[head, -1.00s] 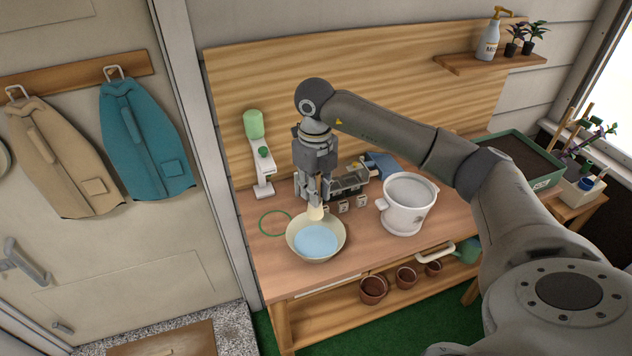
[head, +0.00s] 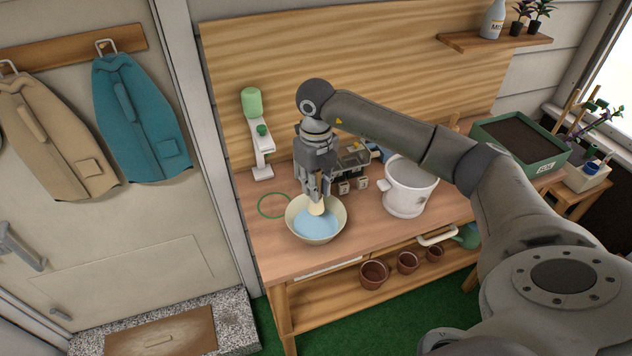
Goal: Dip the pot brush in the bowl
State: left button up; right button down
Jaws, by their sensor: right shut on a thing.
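The cream bowl (head: 337,228) with light blue liquid (head: 314,225) stands near the front left of the wooden bench. My right gripper (head: 317,197) points down over the back of the bowl. It is shut on the pot brush (head: 317,208), whose pale lower part shows below the fingers. The brush's low end is inside the bowl's outline, at the edge of the liquid; I cannot tell how deep it is. The fingers hide the brush's upper part. My left gripper is not in view.
A white pot (head: 407,190) stands right of the bowl, below my right arm. A green ring (head: 273,205) lies left of the bowl. A white and green device (head: 259,146) stands behind the ring. Small labelled items (head: 350,186) sit behind the bowl. The bench's front strip is clear.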

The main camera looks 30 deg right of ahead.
aim_at(316, 212)
jog(key=shift+f, duration=0.1)
jog(key=shift+f+b, duration=3.2)
jog(key=shift+f, duration=0.95)
jog(key=shift+s+f, duration=0.1)
jog(key=shift+f, duration=0.1)
jog(key=shift+s+r, duration=0.1)
jog(key=shift+r, duration=0.05)
jog(key=shift+s+a+f, duration=0.1)
jog(key=shift+f, duration=0.1)
jog(key=shift+r, duration=0.1)
jog(key=shift+w+r+p, duration=0.15)
jog(key=shift+r+p, duration=1.15)
jog(key=shift+r, duration=0.75)
jog(key=shift+w+r+p, duration=0.15)
jog(key=shift+r+p, duration=1.1)
jog(key=shift+r, duration=0.8)
